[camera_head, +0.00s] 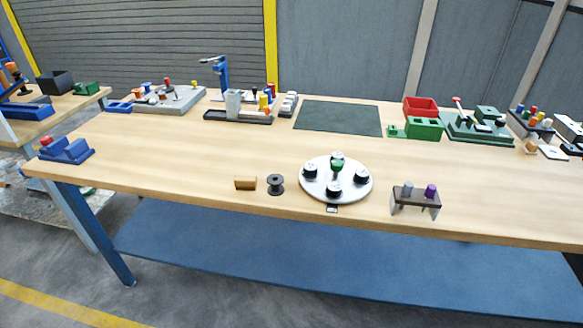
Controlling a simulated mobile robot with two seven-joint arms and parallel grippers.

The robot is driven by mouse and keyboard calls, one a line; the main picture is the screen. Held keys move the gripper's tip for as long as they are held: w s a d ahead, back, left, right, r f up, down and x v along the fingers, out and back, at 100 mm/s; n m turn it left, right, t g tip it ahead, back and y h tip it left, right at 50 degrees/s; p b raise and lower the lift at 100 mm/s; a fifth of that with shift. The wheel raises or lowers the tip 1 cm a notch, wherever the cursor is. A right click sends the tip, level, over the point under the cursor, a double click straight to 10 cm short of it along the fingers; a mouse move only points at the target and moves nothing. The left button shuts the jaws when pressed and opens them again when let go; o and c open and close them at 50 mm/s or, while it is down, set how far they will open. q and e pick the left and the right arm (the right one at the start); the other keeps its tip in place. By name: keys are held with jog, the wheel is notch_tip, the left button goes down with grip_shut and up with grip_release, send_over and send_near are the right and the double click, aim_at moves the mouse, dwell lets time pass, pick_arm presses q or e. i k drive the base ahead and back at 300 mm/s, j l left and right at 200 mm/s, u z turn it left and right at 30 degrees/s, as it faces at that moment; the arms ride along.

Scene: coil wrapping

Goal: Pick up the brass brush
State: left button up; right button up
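A small golden-brown block (245,183), which looks like the brass brush, lies near the front edge of the wooden table, left of centre. A dark spool (276,184) stands just to its right, apart from it. Its fine detail is too small to tell. Neither of my grippers shows in the head view.
The wooden table (170,160) has a round white plate (318,192) with black knobs and a small dark stand (404,196) along its front. A dark green mat (338,117), red bin (420,106) and fixtures line the back. Wood left of the block is clear.

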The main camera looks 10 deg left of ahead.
aim_at(242, 183)
jog(key=i+l, duration=1)
jog(key=l+u, duration=0.1)
jog(key=u, duration=0.95)
